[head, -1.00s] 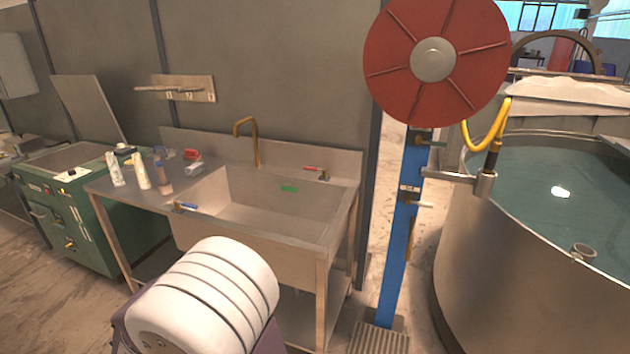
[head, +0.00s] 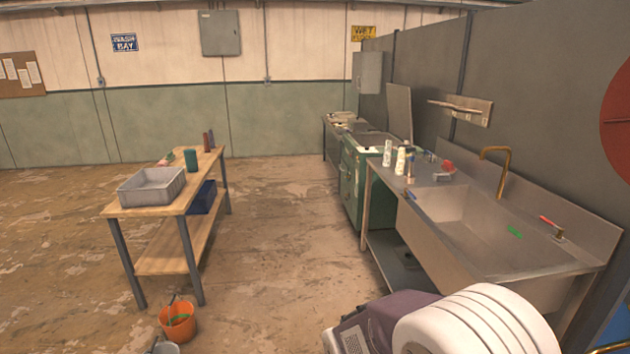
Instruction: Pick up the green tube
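A dark green upright cylinder (head: 191,160), which looks like the green tube, stands on the wooden table (head: 118,211) at left, behind a grey bin. A small flat green item (head: 514,231) lies in the sink (head: 463,231) at right; it is too small to identify. Neither of my grippers is in view.
A grey bin (head: 151,194) and two dark reddish upright items (head: 208,142) stand on the table, with a blue crate (head: 202,198) below. An orange bucket (head: 178,326) sits on the floor in front. A white ribbed drum (head: 475,325) stands at lower right. Floor between table and sink is clear.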

